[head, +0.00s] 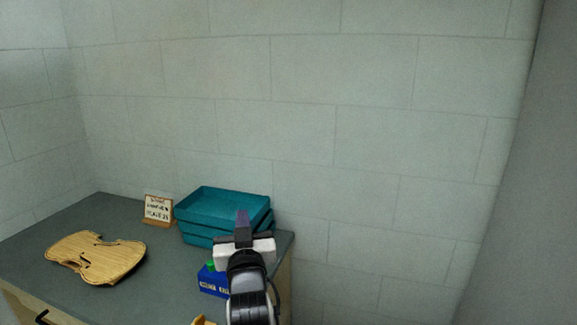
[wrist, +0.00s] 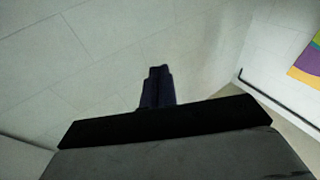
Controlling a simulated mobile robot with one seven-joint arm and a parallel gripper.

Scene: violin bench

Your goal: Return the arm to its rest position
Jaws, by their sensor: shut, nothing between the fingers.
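My gripper (head: 242,217) is raised at the right end of the bench, in front of the teal trays in the head view. Its dark fingers are together with nothing between them. In the wrist view the closed fingers (wrist: 158,86) point toward a bare tiled wall, with no object near them. My arm comes up from the bottom of the head view and hides part of the bench's right end.
A violin plate (head: 95,258) lies on the grey bench (head: 100,208). A small sign (head: 158,209) stands behind it, beside stacked teal trays (head: 225,203). A blue box (head: 213,281) sits close beside my arm. Right of the bench is open.

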